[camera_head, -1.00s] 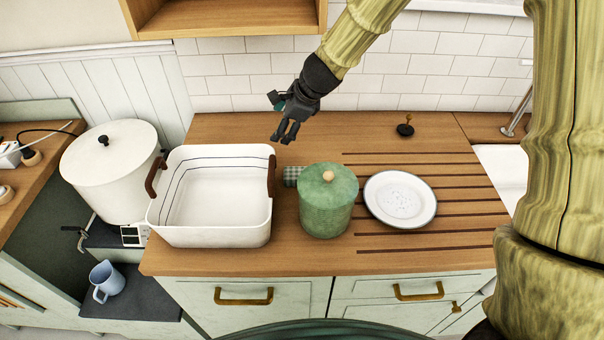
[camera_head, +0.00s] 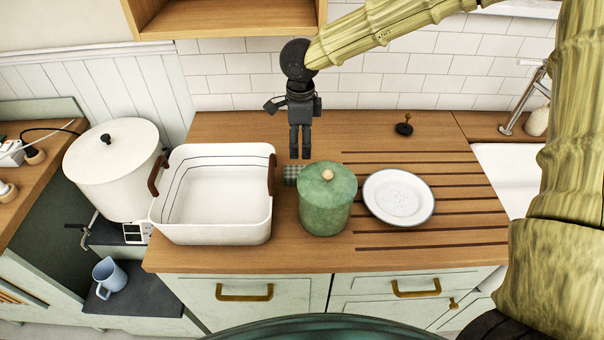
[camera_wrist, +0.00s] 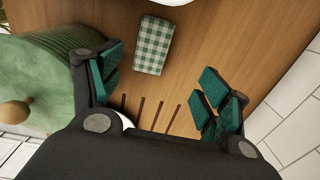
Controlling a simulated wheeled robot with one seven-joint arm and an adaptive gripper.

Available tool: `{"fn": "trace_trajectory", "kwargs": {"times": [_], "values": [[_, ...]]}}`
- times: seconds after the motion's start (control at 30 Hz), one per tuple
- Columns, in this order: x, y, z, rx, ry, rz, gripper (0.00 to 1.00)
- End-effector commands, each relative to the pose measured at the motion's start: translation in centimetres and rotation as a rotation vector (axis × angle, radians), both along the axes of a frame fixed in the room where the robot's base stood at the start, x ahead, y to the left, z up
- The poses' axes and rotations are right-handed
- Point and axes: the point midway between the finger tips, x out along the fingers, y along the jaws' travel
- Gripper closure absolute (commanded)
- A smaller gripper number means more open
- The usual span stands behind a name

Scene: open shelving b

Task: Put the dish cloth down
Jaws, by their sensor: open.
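The dish cloth (camera_wrist: 154,45) is a folded green and white checked cloth lying flat on the wooden counter in the wrist view. In the head view, a small part of the cloth (camera_head: 291,175) shows between the white bin and the green pot; the rest is hidden. My gripper (camera_head: 300,155) is above the counter, behind the cloth, with its fingers pointing down. In the wrist view my gripper (camera_wrist: 160,88) is open and empty, its teal pads apart, and the cloth lies beyond the fingertips.
A white bin (camera_head: 212,235) with brown handles stands left of the cloth. A green lidded pot (camera_head: 325,212) stands close on its right. A white plate (camera_head: 398,198) lies farther right. A tiled wall (camera_head: 400,75) is behind. The back of the counter is mostly clear.

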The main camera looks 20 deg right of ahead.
Motion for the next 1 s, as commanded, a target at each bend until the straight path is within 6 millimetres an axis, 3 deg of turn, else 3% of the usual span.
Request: {"fn": "trace_trajectory", "kwargs": {"times": [0.17, 0.43, 0.77, 1.0], "values": [[-0.9, 0.0, -0.4, 0.004, 0.046, 0.018, 0.23], [-0.9, 0.0, -3.9, 0.003, 0.045, 0.019, 0.23], [-0.9, 0.0, -5.7, 0.004, 0.043, 0.019, 0.23], [-0.9, 0.0, -8.4, 0.003, 0.043, 0.019, 0.23]]}}
